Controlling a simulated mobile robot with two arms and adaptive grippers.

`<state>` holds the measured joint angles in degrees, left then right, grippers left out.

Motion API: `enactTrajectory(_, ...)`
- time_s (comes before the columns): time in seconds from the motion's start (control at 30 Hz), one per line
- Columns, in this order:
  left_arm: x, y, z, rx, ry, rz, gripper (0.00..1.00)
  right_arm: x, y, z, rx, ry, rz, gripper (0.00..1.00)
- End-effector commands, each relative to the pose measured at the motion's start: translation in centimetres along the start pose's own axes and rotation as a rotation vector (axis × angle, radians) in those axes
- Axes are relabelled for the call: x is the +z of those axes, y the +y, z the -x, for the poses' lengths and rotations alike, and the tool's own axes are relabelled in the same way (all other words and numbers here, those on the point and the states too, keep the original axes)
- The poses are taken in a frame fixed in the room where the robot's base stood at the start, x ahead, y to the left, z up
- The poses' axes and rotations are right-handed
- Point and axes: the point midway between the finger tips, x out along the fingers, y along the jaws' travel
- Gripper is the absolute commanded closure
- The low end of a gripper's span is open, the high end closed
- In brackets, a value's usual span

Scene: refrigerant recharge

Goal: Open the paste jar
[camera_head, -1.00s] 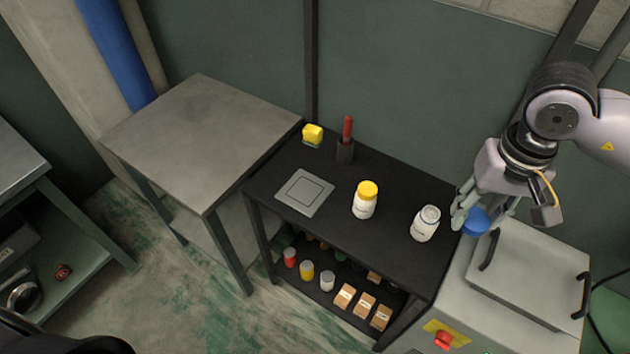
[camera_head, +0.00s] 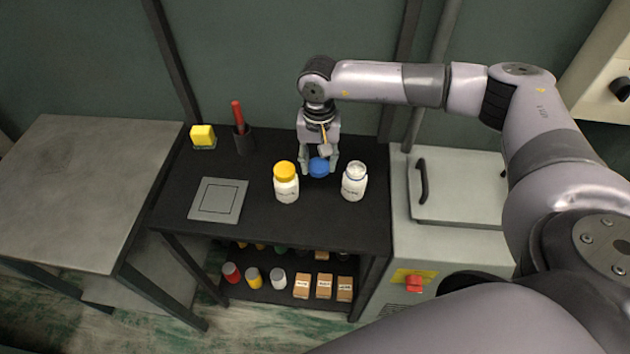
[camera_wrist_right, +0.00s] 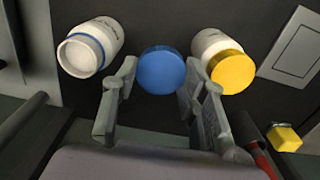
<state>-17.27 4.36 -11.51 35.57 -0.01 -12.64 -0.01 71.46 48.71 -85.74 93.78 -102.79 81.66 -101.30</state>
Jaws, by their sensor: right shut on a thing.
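My right gripper (camera_head: 319,167) is shut on a blue lid (camera_head: 319,168), over the black table between two white jars. The lid also shows between the fingers in the right wrist view (camera_wrist_right: 161,70). The right-hand jar (camera_head: 354,182) stands upright with no lid; its open mouth with a blue ring at the neck shows in the wrist view (camera_wrist_right: 85,52). The left-hand jar (camera_head: 287,188) has a yellow lid (camera_head: 285,170) on it. The labels are too small to read, so I cannot tell which is the paste jar. My left gripper is not in view.
The black table (camera_head: 262,228) also holds a grey square plate (camera_head: 217,200), a yellow sponge (camera_head: 203,136) and a dark holder (camera_head: 243,139) with a red-handled tool. A grey machine with a lid (camera_head: 459,190) stands on the right. A bare grey table (camera_head: 80,185) stands on the left.

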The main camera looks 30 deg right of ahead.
Motion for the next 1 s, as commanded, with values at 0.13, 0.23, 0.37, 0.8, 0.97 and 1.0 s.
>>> enactTrajectory(0.13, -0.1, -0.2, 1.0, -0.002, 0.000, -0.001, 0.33, 0.1, 0.0, -3.3, 0.003, -0.003, -0.001, 0.94)
enactTrajectory(0.23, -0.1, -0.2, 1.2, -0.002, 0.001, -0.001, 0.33, 0.0, 0.0, -4.8, 0.001, -0.002, -0.001, 0.94)
enactTrajectory(0.37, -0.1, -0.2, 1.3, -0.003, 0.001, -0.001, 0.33, 0.0, -0.1, -5.8, 0.001, -0.001, 0.001, 0.94)
enactTrajectory(0.8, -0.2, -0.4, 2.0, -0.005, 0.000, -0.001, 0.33, 0.0, -0.1, -9.9, 0.000, 0.000, 0.000, 0.94)
enactTrajectory(0.97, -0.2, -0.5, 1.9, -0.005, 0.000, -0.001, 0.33, 0.0, -0.1, -10.0, 0.000, 0.000, 0.000, 0.94)
enactTrajectory(1.0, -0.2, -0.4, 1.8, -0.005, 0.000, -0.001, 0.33, 0.0, -0.1, -10.1, 0.000, 0.000, 0.000, 0.94)
